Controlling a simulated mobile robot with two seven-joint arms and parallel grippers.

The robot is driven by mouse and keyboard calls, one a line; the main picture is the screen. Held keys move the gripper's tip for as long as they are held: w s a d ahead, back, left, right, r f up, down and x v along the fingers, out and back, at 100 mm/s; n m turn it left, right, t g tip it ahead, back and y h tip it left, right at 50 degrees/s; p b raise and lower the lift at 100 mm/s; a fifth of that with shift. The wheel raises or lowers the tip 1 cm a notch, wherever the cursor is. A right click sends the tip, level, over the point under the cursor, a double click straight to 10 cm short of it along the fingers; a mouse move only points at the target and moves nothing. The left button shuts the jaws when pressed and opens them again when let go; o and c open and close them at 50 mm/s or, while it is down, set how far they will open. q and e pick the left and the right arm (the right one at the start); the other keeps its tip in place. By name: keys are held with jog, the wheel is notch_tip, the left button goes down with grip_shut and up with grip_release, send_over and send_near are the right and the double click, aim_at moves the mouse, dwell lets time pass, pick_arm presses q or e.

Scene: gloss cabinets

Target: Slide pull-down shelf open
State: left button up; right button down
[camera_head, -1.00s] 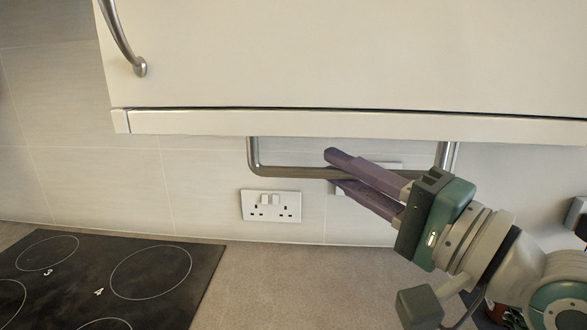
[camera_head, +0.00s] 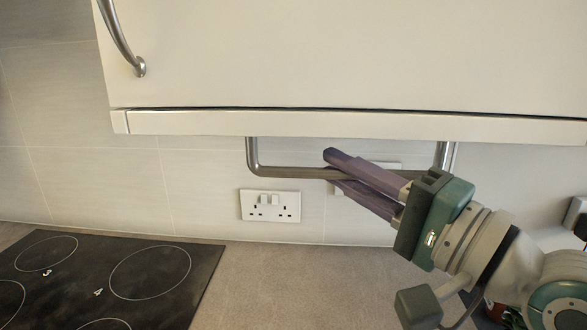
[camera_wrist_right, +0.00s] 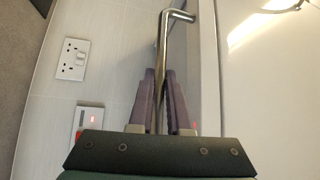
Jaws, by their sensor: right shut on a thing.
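The pull-down shelf's metal handle (camera_head: 285,171) is a U-shaped bar hanging below the white cabinet (camera_head: 340,122). My right gripper (camera_head: 330,168) comes in from the right with its purple fingers around the bar, right of its middle, and is shut on it. In the right wrist view the bar (camera_wrist_right: 177,40) runs between the two fingers of the right gripper (camera_wrist_right: 160,78), and its bent end shows beyond the fingertips. The shelf itself is hidden behind the cabinet front. My left gripper is not in view.
A black hob (camera_head: 80,280) lies on the counter (camera_head: 290,280) at the lower left. A double socket (camera_head: 270,206) is on the tiled wall behind the handle, with another plate partly hidden by the fingers. A curved cabinet handle (camera_head: 122,40) is at the upper left. The counter's middle is clear.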

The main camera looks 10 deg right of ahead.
dwell(0.3)
jog(key=shift+f+b, duration=0.5)
notch_tip(320, 180, down, 23)
jog(key=b, duration=2.1)
jog(key=shift+b, duration=0.35)
jog(key=shift+r, duration=0.1)
jog(key=c, duration=0.9)
grip_release()
jog(key=v, duration=1)
